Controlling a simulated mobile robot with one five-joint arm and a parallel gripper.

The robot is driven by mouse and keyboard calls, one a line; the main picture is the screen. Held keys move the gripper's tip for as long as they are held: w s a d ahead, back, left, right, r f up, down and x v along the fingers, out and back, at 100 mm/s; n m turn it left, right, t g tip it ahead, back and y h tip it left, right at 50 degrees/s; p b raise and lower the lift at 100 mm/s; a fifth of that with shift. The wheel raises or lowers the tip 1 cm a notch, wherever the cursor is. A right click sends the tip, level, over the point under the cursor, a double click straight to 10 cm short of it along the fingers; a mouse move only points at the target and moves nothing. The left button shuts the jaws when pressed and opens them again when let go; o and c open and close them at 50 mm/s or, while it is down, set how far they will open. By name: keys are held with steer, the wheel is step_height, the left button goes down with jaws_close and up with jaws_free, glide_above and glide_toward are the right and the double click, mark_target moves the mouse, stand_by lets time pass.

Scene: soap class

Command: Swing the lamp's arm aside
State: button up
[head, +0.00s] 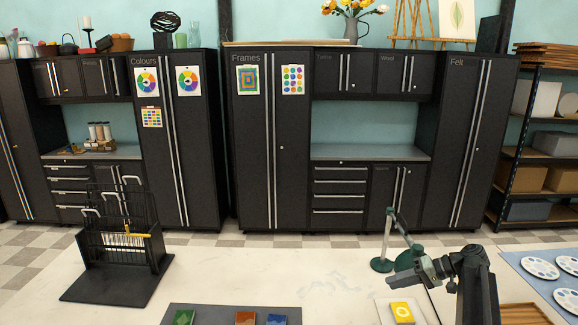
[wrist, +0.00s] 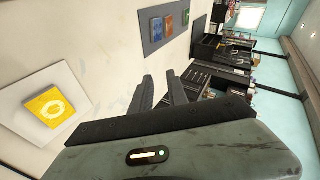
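The lamp stands on the pale bench in the head view, with a round green base (head: 381,265) and a thin pale upright post (head: 387,238). Its dark green arm (head: 401,230) slants down to the right from the post, over the area of the yellow soap block (head: 402,312). My gripper (head: 394,279) is beside the lower end of that arm; I cannot tell whether they touch. In the wrist view my gripper (wrist: 160,80) has its two black fingers apart with nothing between them. The lamp is not visible in the wrist view.
The yellow block lies on a white plate (wrist: 20,102). A dark mat (head: 210,312) holds green, orange and blue blocks. A black rack (head: 115,282) with hooked handles stands at left. White paint palettes (head: 540,267) lie on a blue mat at right. The middle bench is clear.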

steer(key=s+a+f+g+h+b, duration=0.1)
steer(key=s+a+f+h+b, duration=0.3)
steer(key=s+a+f, duration=0.4)
steer(key=s+a+f+g+h+b, duration=0.2)
steer(key=s+a+f+h+b, duration=0.3)
steer(key=a+f, duration=0.4)
step_height(320, 180, down, 4)
steer(key=s+h, duration=0.1)
steer(key=s, duration=0.1)
steer(key=shift+s+h, duration=0.35)
steer(key=shift+h, duration=0.05)
steer(key=shift+w, duration=0.1)
jaws_close()
